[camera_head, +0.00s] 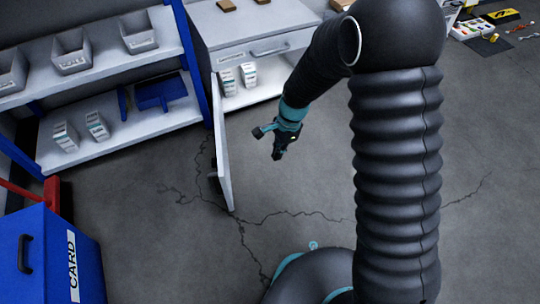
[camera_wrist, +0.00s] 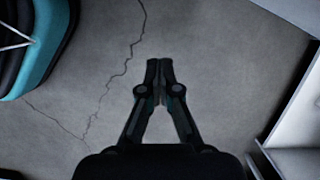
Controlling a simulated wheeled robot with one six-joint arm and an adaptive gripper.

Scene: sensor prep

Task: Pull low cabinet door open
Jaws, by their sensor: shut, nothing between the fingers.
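The low cabinet (camera_head: 225,55) stands at the top middle of the head view. Its white door (camera_head: 223,150) is swung wide out into the room, seen nearly edge-on, with a small handle (camera_head: 212,176) on its left face. White labelled boxes (camera_head: 228,82) show inside the opening. My gripper (camera_head: 277,154) is over the floor to the right of the door, apart from it and in front of the opening. In the wrist view my gripper (camera_wrist: 160,62) has its fingertips together with nothing between them. A white panel (camera_wrist: 290,12), likely the door, shows at that view's upper right.
A shelf unit (camera_head: 110,143) with grey bins stands at the left. A blue CARD bin (camera_head: 45,255) is at the lower left. Cracked grey floor lies clear around the door. Small items lie on the floor at the upper right.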

